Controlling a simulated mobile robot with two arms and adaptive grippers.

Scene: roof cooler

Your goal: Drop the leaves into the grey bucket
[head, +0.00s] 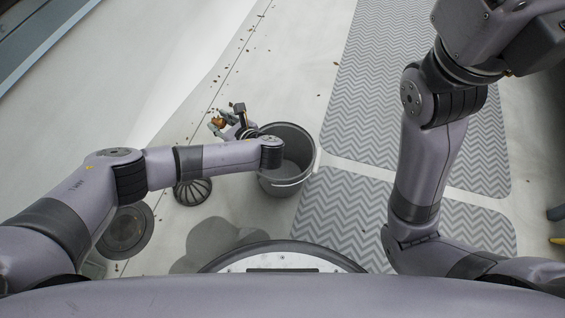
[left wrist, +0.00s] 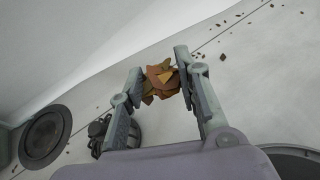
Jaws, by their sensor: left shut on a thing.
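The clump of brown and orange leaves (left wrist: 162,80) is between the fingers of my left gripper (left wrist: 160,88), which is shut on it. In the head view the leaves (head: 217,122) show at the tip of my left gripper (head: 228,121), just left of the grey bucket (head: 312,176). The bucket stands on the pale roof floor, partly covered by my left arm; the part of its inside that shows looks empty. In the left wrist view only a dark curved rim shows at the lower right. My right arm is in the head view, but its fingertips are not visible.
A domed drain grate (head: 192,192) and a round dark cover (head: 126,231) lie on the floor left of the bucket. Grey chevron mats (head: 400,75) lie to its right. Loose leaf bits (head: 236,68) are scattered along a floor seam. A pale raised wall is at left.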

